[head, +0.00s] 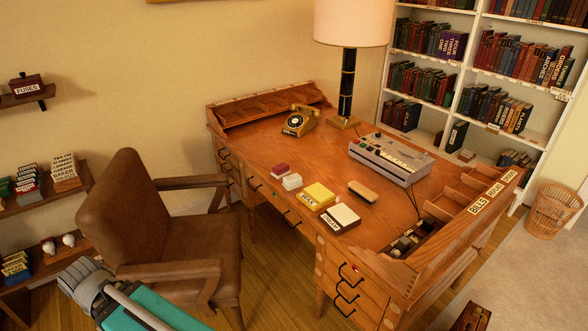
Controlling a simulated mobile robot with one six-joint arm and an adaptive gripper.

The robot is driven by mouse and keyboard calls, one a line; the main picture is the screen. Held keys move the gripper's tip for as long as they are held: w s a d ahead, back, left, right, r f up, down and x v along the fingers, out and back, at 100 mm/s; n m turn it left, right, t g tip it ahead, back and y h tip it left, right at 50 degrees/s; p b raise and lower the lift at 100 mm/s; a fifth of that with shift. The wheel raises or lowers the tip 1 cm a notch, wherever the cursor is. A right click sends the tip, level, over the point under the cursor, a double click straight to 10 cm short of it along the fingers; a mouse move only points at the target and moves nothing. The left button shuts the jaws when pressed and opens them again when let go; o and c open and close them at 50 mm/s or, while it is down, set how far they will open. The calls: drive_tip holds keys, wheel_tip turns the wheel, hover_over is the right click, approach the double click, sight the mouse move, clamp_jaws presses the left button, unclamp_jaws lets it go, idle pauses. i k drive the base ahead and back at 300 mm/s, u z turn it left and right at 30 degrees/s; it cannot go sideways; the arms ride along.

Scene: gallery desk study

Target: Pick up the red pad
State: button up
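A small red pad (280,169) lies on the wooden desk (325,160), towards its left front edge. A small white block (292,182) lies just in front of it, close by. The red pad's top and front are in plain sight, and nothing of mine is near it. Part of my arm, teal and grey, shows at the bottom left, in front of the chair and well short of the desk. I cannot make out my gripper's fingers in this view.
A brown armchair (183,225) stands at the desk's left front. On the desk are a yellow box (319,192), a white-topped box (343,213), a brown eraser-like block (363,191), a grey machine (392,158), a telephone (300,120) and a lamp (347,85).

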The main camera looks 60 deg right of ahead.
sight(281, 170)
drive_tip(key=z, duration=0.25)
drive_tip(key=i, duration=0.6)
drive_tip(key=z, duration=1.05)
drive_tip(key=i, duration=0.85)
drive_tip(key=z, duration=0.6)
drive_tip(key=k, duration=0.9)
drive_tip(key=z, duration=0.2)
drive_tip(key=i, duration=0.35)
drive_tip(key=u, duration=0.05)
